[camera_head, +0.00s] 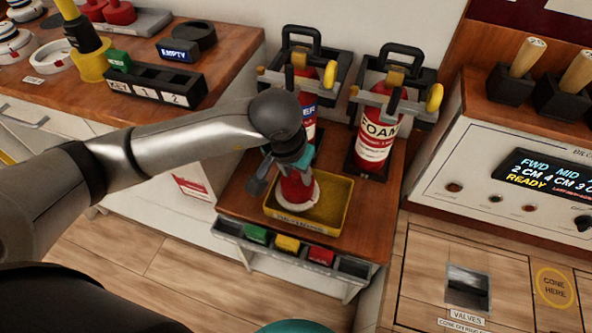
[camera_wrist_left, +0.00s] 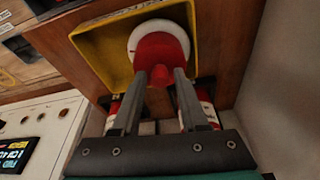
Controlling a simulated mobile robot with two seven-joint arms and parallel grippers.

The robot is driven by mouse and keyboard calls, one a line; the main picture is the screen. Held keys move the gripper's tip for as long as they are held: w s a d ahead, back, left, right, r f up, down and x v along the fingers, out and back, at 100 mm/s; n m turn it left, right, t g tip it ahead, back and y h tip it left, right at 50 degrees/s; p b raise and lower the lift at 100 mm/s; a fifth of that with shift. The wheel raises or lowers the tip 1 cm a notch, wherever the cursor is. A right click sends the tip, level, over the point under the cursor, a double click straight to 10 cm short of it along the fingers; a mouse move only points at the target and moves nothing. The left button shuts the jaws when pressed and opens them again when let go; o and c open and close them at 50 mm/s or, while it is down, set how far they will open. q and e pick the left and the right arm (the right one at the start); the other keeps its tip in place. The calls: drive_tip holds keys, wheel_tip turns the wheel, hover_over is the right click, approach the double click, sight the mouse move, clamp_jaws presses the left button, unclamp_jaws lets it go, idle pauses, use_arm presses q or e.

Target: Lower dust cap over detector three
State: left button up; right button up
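A red dust cap (camera_head: 297,187) with a white rim sits at or just above the yellow tray (camera_head: 334,206) on the small wooden stand. In the left wrist view the cap (camera_wrist_left: 160,50) shows its red knob toward me, with a white ring around it. My left gripper (camera_head: 288,165) is over the cap from above; its two fingers (camera_wrist_left: 160,76) stand either side of the knob. Whether they press on it is not clear. White round detectors (camera_head: 14,40) stand at the far left; which is detector three cannot be read. My right gripper is not seen.
Two red extinguishers, one marked FOAM (camera_head: 375,135), stand close behind the tray. Red caps (camera_head: 118,12) stand on a grey rack at the upper left. A black block marked KEY 1 2 (camera_head: 150,88) sits on the left counter. A control panel (camera_head: 520,170) is right.

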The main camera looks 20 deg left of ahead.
use_arm(q)
drive_tip(key=shift+o, duration=1.1)
drive_tip(key=shift+r, duration=0.1)
drive_tip(key=p+v, duration=0.4)
drive_tip(key=v, duration=1.1)
drive_tip(key=shift+p, duration=0.35)
